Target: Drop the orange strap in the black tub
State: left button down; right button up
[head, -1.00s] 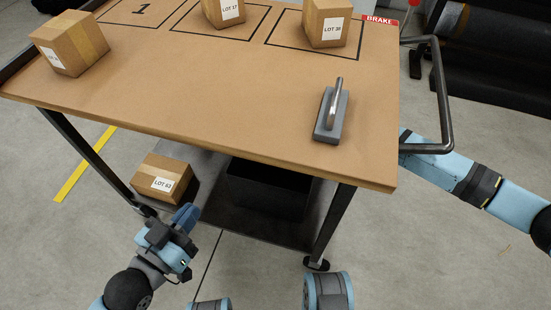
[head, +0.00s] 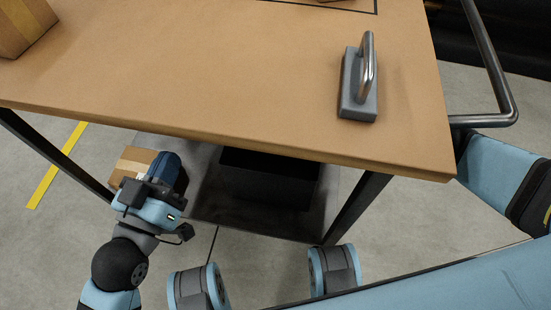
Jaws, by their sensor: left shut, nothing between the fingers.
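The black tub (head: 264,183) stands on the lower shelf of the cart, in deep shadow under the tabletop; its inside is too dark to make out. I see no orange strap in the head view. My left gripper (head: 171,166) is shut and empty, at the shelf's left front, left of the tub and in front of a cardboard box (head: 134,162). My right arm reaches in from the right to the cart's right edge, below the handle; its gripper is out of sight.
The tabletop (head: 220,75) overhangs the shelf. A grey block with a metal handle (head: 359,85) sits on it at right, and another carton (head: 22,27) at far left. A cart leg (head: 355,207) stands right of the tub. The push handle (head: 497,75) juts out right.

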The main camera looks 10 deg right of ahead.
notch_tip(320, 180, down, 4)
jog(key=b, duration=0.3)
jog(key=shift+r, duration=0.2)
pick_arm(q)
notch_tip(320, 180, down, 7)
jog(key=g+b, duration=0.1)
jog(key=g, duration=0.1)
jog(key=shift+d+r+m+g, duration=0.2)
jog(key=shift+d+m+g, duration=0.15)
jog(key=shift+m+g, duration=0.05)
pick_arm(e)
jog(key=shift+f, duration=0.35)
jog(key=o, duration=0.8)
pick_arm(q)
jog(key=shift+r, duration=0.1)
pick_arm(e)
jog(key=shift+r, duration=0.15)
notch_tip(320, 180, up, 14)
jog(key=p, duration=0.6)
jog(key=shift+f, duration=0.2)
pick_arm(q)
notch_tip(320, 180, up, 9)
jog(key=t, duration=0.3)
jog(key=shift+s+a+n+t, duration=0.15)
jog(key=shift+a+n+t, duration=0.2)
jog(key=shift+n+t, duration=0.05)
pick_arm(e)
jog(key=shift+f, duration=0.1)
